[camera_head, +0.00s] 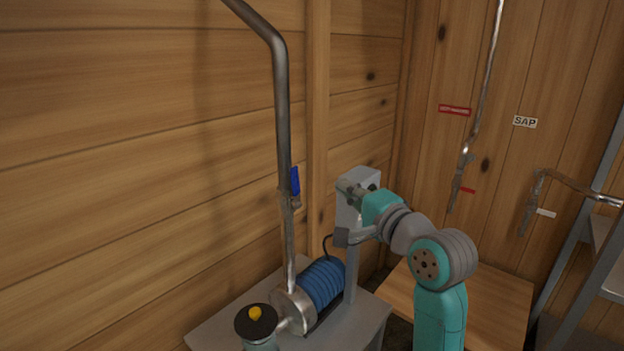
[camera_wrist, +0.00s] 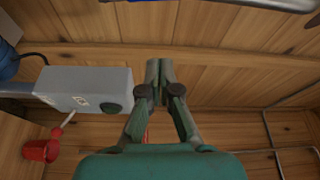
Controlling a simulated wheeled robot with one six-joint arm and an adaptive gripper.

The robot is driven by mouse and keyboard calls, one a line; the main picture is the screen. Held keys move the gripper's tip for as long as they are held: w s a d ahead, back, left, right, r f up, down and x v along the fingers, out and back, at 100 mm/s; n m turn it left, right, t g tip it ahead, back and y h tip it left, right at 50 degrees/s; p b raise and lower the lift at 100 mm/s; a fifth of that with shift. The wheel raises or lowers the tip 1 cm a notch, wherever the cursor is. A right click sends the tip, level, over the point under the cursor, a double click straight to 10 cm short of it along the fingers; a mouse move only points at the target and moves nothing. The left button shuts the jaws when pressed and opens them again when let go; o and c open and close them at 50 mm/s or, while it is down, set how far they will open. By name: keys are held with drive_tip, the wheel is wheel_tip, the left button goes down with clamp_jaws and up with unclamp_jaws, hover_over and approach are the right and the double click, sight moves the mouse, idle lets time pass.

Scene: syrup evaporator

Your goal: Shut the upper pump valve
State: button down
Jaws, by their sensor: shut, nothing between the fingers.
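The upper pump valve, with a blue lever (camera_head: 295,181), sits on the vertical steel pipe (camera_head: 282,110) above the pump. The lever points up, along the pipe. My gripper (camera_head: 352,188) is to the right of the lever, in front of the grey box on the post, and apart from the valve. In the wrist view my gripper (camera_wrist: 159,68) has its fingertips together with nothing between them.
The blue pump (camera_head: 322,283) and a black cap with yellow knob (camera_head: 255,313) are below.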

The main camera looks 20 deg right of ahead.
sight(297, 189)
drive_tip(key=w+a, duration=0.5)
drive_tip(key=w, duration=0.2)
drive_tip(key=shift+w+a, duration=0.15)
drive_tip(key=shift+w, duration=0.25)
idle(0.4)
drive_tip(key=shift+s+a, duration=0.1)
drive_tip(key=shift+a, duration=0.05)
